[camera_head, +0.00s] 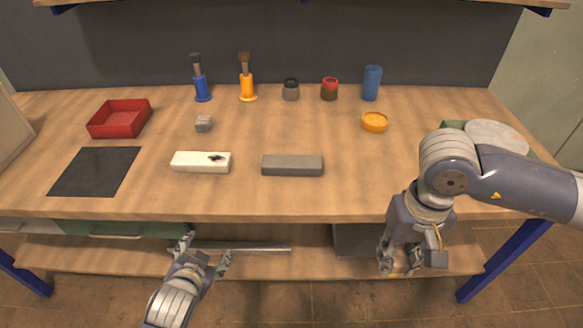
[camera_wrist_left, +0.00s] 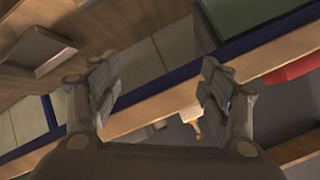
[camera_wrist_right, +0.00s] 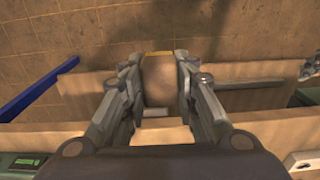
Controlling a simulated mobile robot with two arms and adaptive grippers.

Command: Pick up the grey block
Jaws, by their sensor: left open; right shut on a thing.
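The long grey block (camera_head: 292,165) lies flat near the middle front of the table. My right gripper (camera_head: 400,264) is low in front of the table's right side, apart from both grey things. In the right wrist view its fingers (camera_wrist_right: 160,80) close on a brownish thing with a yellow edge (camera_wrist_right: 160,82), which I cannot identify.
A white block with a dark mark (camera_head: 190,162) lies left of the grey block. A red tray (camera_head: 120,119), a black mat (camera_head: 96,171) and an orange dish (camera_head: 374,122) are on the table (camera_head: 250,205). Brushes, jars and a blue cup (camera_head: 372,83) line the back.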

